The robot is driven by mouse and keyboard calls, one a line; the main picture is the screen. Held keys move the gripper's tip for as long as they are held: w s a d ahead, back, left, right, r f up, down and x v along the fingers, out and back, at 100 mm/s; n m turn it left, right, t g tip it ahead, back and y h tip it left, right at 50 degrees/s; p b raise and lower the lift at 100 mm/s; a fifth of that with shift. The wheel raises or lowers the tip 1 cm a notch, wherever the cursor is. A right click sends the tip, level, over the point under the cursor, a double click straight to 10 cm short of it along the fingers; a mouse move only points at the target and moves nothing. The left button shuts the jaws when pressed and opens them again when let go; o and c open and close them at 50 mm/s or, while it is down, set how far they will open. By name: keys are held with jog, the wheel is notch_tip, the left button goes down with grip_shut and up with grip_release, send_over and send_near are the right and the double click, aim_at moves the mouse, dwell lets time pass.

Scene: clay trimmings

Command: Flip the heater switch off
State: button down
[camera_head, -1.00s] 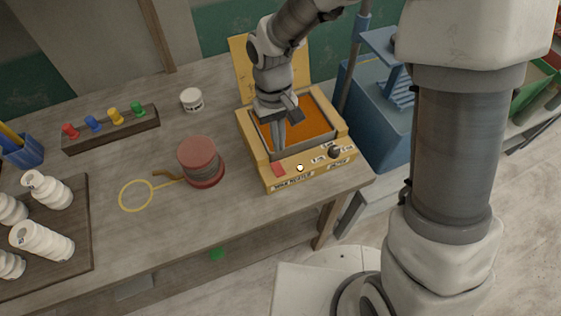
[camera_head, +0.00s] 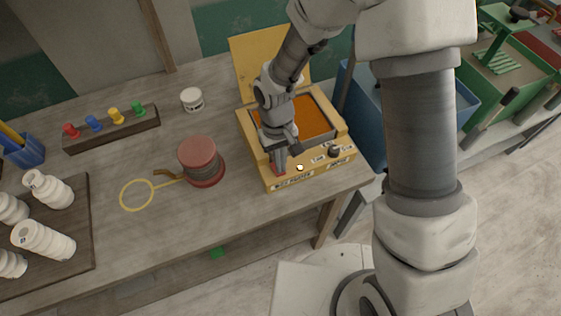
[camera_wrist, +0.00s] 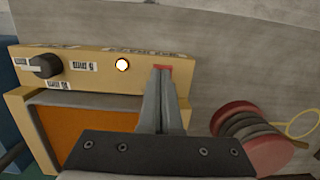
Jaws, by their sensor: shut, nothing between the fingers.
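The heater is a yellow box (camera_head: 262,160) with an orange panel (camera_head: 312,118) at the right end of the bench. Its red switch (camera_wrist: 163,67) shows just past my fingertips in the wrist view, mostly hidden by them. A lit round lamp (camera_wrist: 122,65) and a black knob (camera_wrist: 46,66) sit beside it on the front strip. My gripper (camera_head: 280,168) is shut and empty, pointing down at the switch. I cannot tell whether the fingertips touch it or which way the switch is set.
A red-ended spool (camera_head: 200,162) stands left of the heater, with a yellow loop (camera_head: 137,195) beside it. A white jar (camera_head: 192,99) stands behind. The heater's yellow lid (camera_head: 250,62) stands up at the back. A blue bin (camera_head: 365,115) is to the right.

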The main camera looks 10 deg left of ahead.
jog(key=shift+s+d+f+t+b, duration=0.1)
jog(key=shift+f+t+b, duration=0.35)
jog(key=shift+b, duration=0.45)
jog(key=shift+s+r, duration=0.1)
jog(key=shift+r, duration=0.15)
jog(key=shift+f, duration=0.1)
